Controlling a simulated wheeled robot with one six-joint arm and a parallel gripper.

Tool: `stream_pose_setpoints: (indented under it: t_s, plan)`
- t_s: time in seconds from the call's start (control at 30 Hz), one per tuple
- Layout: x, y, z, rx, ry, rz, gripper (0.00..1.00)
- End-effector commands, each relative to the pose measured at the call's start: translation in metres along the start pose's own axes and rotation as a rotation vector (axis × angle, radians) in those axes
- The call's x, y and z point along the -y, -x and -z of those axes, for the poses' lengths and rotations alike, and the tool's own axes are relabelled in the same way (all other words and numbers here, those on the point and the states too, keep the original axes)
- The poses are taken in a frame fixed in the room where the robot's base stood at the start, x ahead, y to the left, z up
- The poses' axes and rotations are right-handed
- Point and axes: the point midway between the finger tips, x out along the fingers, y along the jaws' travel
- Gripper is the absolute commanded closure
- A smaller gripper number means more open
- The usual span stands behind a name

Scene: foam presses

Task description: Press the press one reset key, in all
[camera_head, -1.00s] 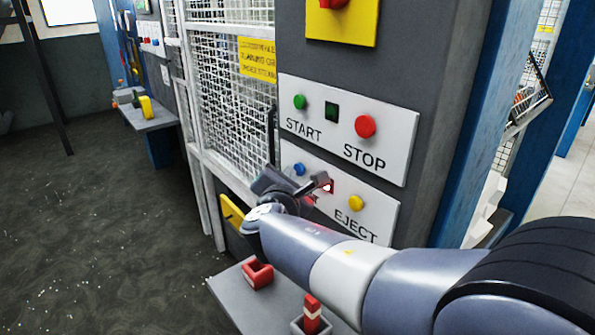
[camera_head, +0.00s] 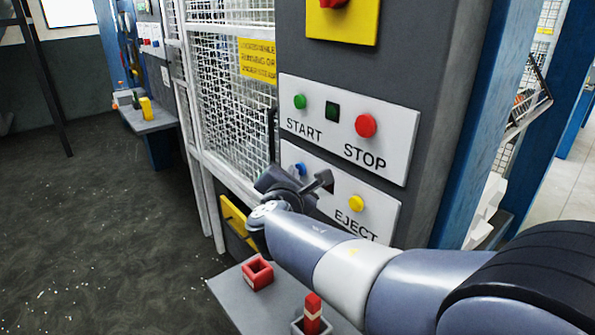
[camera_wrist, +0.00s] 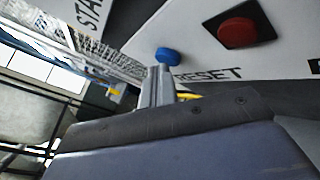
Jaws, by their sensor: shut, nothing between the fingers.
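The blue reset key (camera_head: 300,169) sits on the lower white panel of the press, partly behind my wrist in the head view. In the wrist view the blue key (camera_wrist: 167,54) shows beside the RESET lettering. My gripper (camera_wrist: 160,72) is shut and empty, its fingertips close to the key's near side. I cannot tell whether they touch. A dull red lamp (camera_wrist: 238,32) in a black square sits right of the key in the wrist view.
The yellow eject key (camera_head: 356,203) is on the same panel. Above are the green start key (camera_head: 300,102) and red stop key (camera_head: 365,126). A mesh guard (camera_head: 232,110) stands left. A grey shelf (camera_head: 232,297) below holds red parts.

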Motion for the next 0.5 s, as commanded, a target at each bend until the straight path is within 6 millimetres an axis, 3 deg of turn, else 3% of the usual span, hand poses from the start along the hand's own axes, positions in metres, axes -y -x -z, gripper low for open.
stream_pose_setpoints:
  t_s: [0.5]
  plan:
    - [-0.007, 0.010, 0.007, 0.000, 0.000, -0.001, 1.00]
